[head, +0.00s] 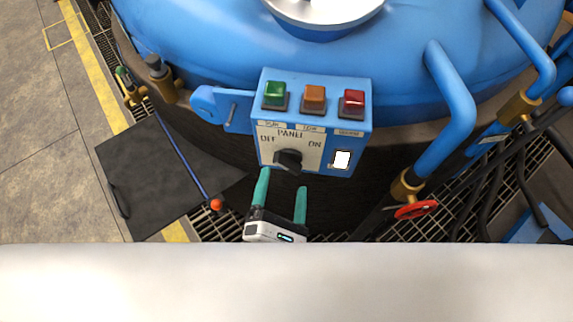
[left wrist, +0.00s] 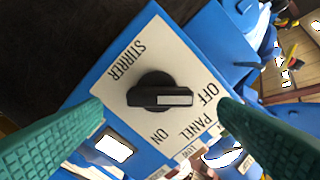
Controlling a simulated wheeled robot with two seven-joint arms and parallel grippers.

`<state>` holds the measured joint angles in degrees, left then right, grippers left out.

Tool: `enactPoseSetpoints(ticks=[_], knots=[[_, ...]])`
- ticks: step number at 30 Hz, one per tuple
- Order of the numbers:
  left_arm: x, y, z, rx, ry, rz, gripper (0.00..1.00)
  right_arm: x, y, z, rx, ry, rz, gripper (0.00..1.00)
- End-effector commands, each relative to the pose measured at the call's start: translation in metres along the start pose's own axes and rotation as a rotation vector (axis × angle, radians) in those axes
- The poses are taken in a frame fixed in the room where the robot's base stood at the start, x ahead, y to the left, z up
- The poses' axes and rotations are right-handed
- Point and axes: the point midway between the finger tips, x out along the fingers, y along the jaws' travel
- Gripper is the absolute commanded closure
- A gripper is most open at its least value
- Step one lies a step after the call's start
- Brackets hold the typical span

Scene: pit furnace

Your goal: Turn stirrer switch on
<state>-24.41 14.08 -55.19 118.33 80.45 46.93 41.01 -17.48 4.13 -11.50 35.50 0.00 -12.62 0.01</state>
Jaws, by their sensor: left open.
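The stirrer switch is a black rotary knob (head: 289,160) on the white plate of a blue control box (head: 354,112). In the left wrist view the knob (left wrist: 150,95) is near the centre. The plate reads STIRRER, OFF, PANEL and ON. The knob's white mark points toward the OFF label (left wrist: 208,92). My left gripper (head: 282,183) is open and empty, just in front of the knob. In the left wrist view its green fingertips (left wrist: 162,107) are on either side of the knob, with gaps. My right gripper is not in view.
Green (head: 275,93), orange (head: 314,97) and red (head: 353,101) lights top the box. A blue vessel (head: 200,40) stands behind it. Blue pipes (head: 448,90) and a red valve wheel (head: 416,209) are at the right. A dark mat (head: 160,175) lies at left.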

Motion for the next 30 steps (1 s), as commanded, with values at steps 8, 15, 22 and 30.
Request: enactPoseSetpoints(ticks=[8, 15, 22, 30], knots=[[0.038, -0.001, -0.001, 0.000, 0.002, -0.001, 0.17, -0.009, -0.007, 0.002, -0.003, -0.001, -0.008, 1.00], [0.044, 0.000, 0.000, 0.001, 0.000, 0.001, 0.17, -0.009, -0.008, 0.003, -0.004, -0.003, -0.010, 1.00], [0.043, 0.000, 0.000, 0.001, 0.000, 0.000, 0.32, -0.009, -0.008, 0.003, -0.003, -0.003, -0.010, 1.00], [0.043, 0.000, 0.000, 0.002, 0.000, 0.000, 0.62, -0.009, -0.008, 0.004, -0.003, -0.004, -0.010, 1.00]])
